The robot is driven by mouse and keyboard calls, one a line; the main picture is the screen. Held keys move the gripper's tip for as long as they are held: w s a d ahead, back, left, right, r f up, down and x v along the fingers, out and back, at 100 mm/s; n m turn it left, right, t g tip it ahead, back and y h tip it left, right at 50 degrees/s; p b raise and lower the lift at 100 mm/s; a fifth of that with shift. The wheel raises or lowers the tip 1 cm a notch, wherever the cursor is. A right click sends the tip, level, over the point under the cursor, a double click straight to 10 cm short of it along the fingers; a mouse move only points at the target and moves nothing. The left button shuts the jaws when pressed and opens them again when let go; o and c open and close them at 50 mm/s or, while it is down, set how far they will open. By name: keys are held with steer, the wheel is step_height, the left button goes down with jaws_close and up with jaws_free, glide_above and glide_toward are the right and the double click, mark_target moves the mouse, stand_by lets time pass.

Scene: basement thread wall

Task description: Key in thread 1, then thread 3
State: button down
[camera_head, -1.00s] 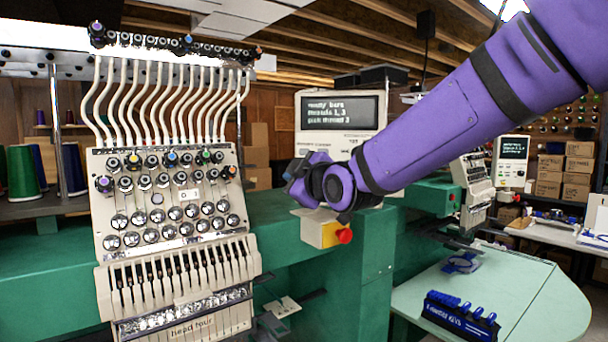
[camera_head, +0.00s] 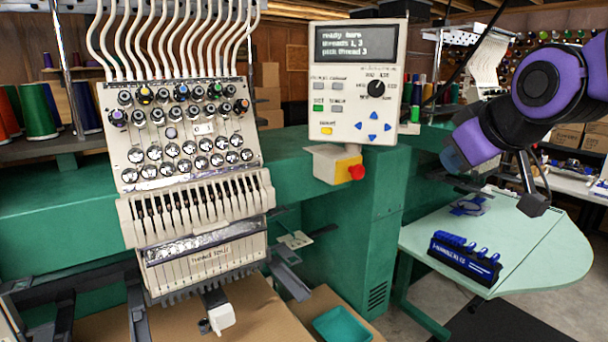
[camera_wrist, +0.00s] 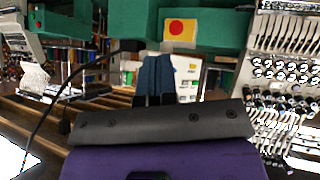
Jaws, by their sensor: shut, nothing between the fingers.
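The control panel (camera_head: 353,80) stands upright on the green machine body. Below are a black knob (camera_head: 376,89), a green key (camera_head: 318,108), a yellow key (camera_head: 327,131), grey keys and blue arrow keys (camera_head: 372,127). My gripper (camera_wrist: 155,75) is shut and empty; in the wrist view it covers part of the panel (camera_wrist: 187,88). In the head view my arm is at the right, clear of the panel.
A red stop button (camera_head: 357,172) sits on a yellow-white box below the panel. The embroidery head (camera_head: 185,150) with several thread tubes is at left. A blue tool rack (camera_head: 465,258) stands on the pale green table (camera_head: 540,255). A teal tray (camera_head: 342,324) is at the bottom.

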steer(key=s+d+f+m+g+h, duration=0.1)
steer(key=s+d+f+m+g, duration=0.1)
steer(key=s, duration=0.6)
steer(key=s+d+f+m+g, duration=0.2)
steer(key=s+d+f+m, duration=0.1)
steer(key=s, duration=0.4)
steer(key=shift+s+d+f+m+h, duration=0.3)
steer(key=shift+s+d+m+h, duration=0.15)
steer(key=shift+d, duration=0.6)
steer(key=shift+w, duration=0.1)
